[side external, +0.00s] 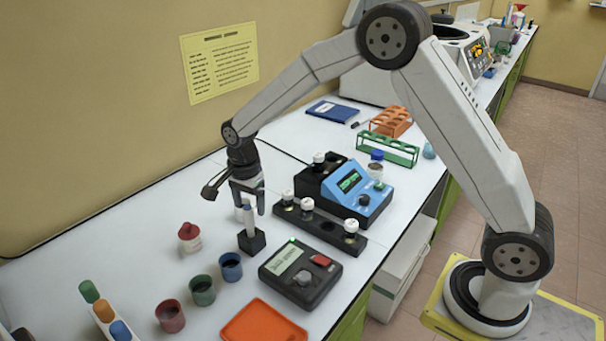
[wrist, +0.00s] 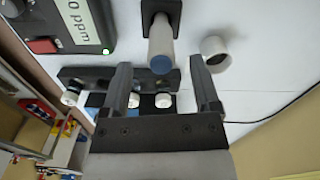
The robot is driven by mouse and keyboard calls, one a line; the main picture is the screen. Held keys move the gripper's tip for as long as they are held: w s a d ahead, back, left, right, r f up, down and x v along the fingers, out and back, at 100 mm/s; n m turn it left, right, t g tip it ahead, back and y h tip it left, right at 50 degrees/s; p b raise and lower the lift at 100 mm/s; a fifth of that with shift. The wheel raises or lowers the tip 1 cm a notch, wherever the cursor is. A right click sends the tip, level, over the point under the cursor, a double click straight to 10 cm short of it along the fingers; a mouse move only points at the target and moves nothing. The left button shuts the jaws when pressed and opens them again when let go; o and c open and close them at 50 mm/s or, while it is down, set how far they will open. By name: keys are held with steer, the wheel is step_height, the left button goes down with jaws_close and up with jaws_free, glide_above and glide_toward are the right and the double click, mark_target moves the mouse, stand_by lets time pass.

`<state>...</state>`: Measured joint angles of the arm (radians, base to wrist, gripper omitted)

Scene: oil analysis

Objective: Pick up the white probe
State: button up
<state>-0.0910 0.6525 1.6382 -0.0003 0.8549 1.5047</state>
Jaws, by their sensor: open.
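The white probe (side external: 249,217) stands upright in a small black holder (side external: 251,242) on the white bench. In the wrist view the probe (wrist: 161,46) points toward the camera with its blue-grey end, and its black holder (wrist: 150,8) is at the top edge. My gripper (side external: 248,207) is over the probe's upper end, pointing down. In the wrist view my gripper (wrist: 161,72) is open and empty, with one finger to each side of the probe's line and the probe's end near the tips. I cannot tell how deep the probe sits between the fingers.
A black meter (side external: 300,272) lies right of the holder. A black vial rack (side external: 320,225) and a blue instrument (side external: 357,188) stand behind it. A white round piece (wrist: 215,51) is near the right finger.

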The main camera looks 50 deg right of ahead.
mark_target(249, 219)
steer(key=shift+f, duration=0.15)
steer(key=shift+w+a+f, duration=0.1)
steer(key=shift+a+f, duration=0.05)
steer(key=shift+f, duration=2.35)
steer(key=shift+c, duration=0.2)
jaws_close()
